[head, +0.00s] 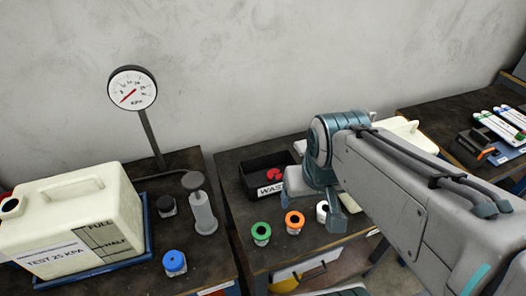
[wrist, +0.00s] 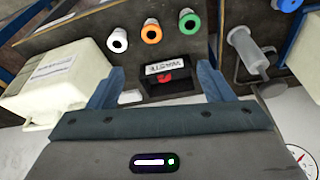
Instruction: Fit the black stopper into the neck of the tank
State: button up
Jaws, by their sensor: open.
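A cream tank (head: 92,217) with FULL and HALF marks and a "TEST 25 KPA" label sits in a blue tray at the left of the head view. Its neck (head: 11,206) is at the left picture edge, with a dark opening. A small black-topped piece (head: 166,204), which looks like the black stopper, stands on the bench between the tank and a grey syringe-like pump. My gripper (wrist: 160,84) is open and empty, with the waste bin beyond its fingers in the wrist view. In the head view my arm hides most of the gripper, which is well right of the stopper.
The waste bin (head: 262,182) holds red pieces. Green (head: 261,232), orange (head: 294,221) and white (head: 322,211) caps stand in front of it. A blue cap (head: 175,262) and the pump (head: 202,214) stand right of the tank. A pressure gauge (head: 133,88) rises behind.

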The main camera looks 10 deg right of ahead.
aim_at(165, 204)
jog(key=z, duration=0.55)
jog(key=k, duration=1.3)
jog(key=u, duration=0.1)
jog(key=i, duration=0.6)
jog(key=u, duration=1.1)
jog(key=i, duration=0.6)
jog(key=u, duration=0.2)
